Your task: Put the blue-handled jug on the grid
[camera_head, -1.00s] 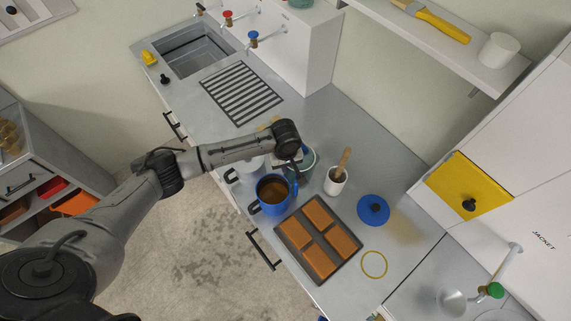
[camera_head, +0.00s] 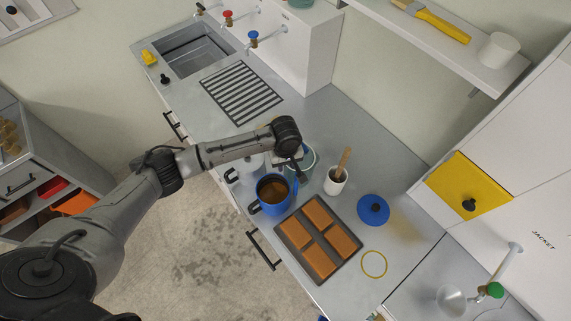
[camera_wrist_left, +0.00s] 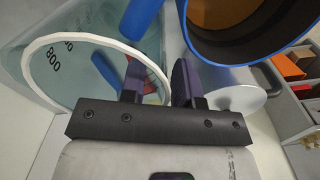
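A clear measuring jug (camera_head: 308,155) stands on the counter, partly hidden by my left wrist. In the left wrist view the clear jug (camera_wrist_left: 65,75) has a pale rim and marks such as 800. A blue bar (camera_wrist_left: 143,18), apparently its handle, shows beyond the fingers. My left gripper (camera_head: 299,172) is down at this jug's near side. In the wrist view its fingers (camera_wrist_left: 158,82) are apart at the jug's rim; I see no firm hold. The grid (camera_head: 241,92), dark with pale stripes, lies empty further back by the sink. My right gripper is not in view.
A blue pot (camera_head: 272,194) of brown contents stands close to the gripper. A pale vessel (camera_head: 246,172) is partly under the forearm. A white cup (camera_head: 335,182) with a wooden handle, a blue lid (camera_head: 373,209) and a tray (camera_head: 290,228) of brown slabs are nearby.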

